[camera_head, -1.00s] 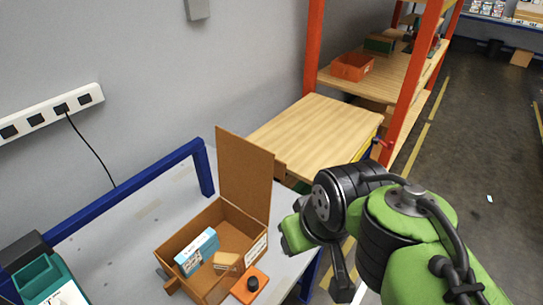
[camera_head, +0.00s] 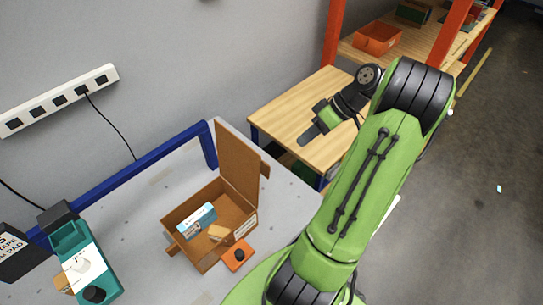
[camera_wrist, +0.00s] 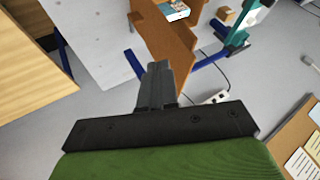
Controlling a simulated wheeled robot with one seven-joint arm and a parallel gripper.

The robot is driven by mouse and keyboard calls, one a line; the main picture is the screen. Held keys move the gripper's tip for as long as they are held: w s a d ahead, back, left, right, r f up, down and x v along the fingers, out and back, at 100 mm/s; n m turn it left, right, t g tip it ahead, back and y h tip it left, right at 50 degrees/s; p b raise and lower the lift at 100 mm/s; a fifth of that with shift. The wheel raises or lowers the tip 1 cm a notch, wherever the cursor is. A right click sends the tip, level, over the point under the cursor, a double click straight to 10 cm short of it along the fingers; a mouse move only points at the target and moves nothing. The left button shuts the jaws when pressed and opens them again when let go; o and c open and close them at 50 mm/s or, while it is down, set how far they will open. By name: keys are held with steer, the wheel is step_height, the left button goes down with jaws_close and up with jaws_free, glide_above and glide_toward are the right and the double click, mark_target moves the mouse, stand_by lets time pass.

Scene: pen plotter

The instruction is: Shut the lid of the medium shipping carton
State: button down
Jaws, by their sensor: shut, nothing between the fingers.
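The medium shipping carton (camera_head: 186,232) stands open on the grey table, with its brown lid (camera_head: 238,160) upright along the far right side. Inside it lie a blue and white box (camera_head: 197,219) and a small tan box (camera_head: 219,233). My gripper (camera_head: 306,139) is shut and empty, to the right of the lid and apart from it, over the wooden bench area. In the wrist view, my shut fingers (camera_wrist: 157,72) point toward the outer face of the lid (camera_wrist: 165,35); part of the carton's inside is hidden behind the lid.
An orange block with a black knob (camera_head: 238,254) sits at the carton's front right. A blue rail (camera_head: 125,182) runs along the table's back. A wooden bench (camera_head: 290,112) and orange-posted shelf (camera_head: 335,32) stand behind.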

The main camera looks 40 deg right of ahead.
steer(key=w+a+f, duration=0.3)
steer(key=a+f, duration=0.3)
steer(key=a, duration=0.1)
steer(key=shift+a+b, duration=0.4)
steer(key=shift+f, duration=0.1)
